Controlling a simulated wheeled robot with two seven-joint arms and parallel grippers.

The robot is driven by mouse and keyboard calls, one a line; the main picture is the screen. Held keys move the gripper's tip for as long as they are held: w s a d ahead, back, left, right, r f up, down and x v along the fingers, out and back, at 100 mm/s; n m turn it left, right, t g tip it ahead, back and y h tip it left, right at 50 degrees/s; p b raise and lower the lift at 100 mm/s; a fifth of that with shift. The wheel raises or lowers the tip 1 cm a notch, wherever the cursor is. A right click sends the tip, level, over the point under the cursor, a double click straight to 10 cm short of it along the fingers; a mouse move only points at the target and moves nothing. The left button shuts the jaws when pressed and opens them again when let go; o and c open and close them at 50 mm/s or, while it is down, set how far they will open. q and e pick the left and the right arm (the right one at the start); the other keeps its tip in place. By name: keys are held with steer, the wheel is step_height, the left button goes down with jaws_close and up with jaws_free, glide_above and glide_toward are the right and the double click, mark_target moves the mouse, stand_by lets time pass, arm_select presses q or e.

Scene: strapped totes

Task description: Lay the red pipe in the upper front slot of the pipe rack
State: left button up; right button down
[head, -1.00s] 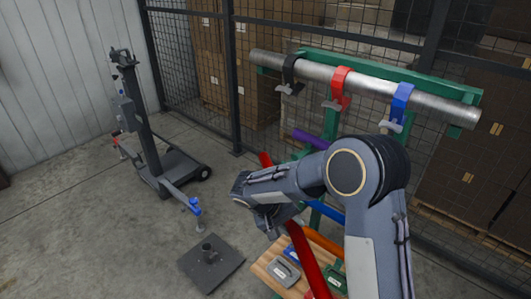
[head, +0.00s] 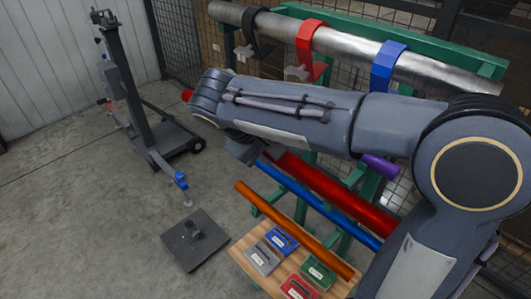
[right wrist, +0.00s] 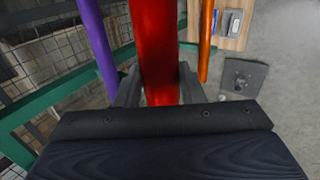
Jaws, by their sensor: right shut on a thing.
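The red pipe (head: 335,190) runs slantwise across the head view. Its far end shows left of my right arm, and the arm covers part of its length. My right gripper (right wrist: 159,90) is shut on the red pipe, one finger on each side of it; in the head view my arm mostly hides the gripper. The green pipe rack (head: 430,48) stands at the right, and its frame shows in the right wrist view (right wrist: 60,100). The red pipe appears in front of the rack; its gap to the slots is unclear. My left gripper is not in view.
A steel pipe (head: 345,45) lies along the rack's top with black, red and blue straps. A purple pipe (head: 378,166), blue pipe (head: 310,198) and orange pipe (head: 285,225) are close by. A wooden board (head: 248,262) holds several small cases. A wheeled stand (head: 135,90) is left.

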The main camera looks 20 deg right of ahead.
steer(key=w+d, duration=0.3)
steer(key=d, duration=0.3)
step_height(320, 180, down, 7)
steer(key=d+b, duration=0.1)
steer(key=b, duration=0.4)
stand_by(0.3)
steer(key=c, duration=0.9)
jaws_free()
steer(key=shift+o, duration=0.2)
steer(key=shift+a, duration=0.1)
steer(key=v, duration=0.7)
steer(key=shift+r, duration=0.3)
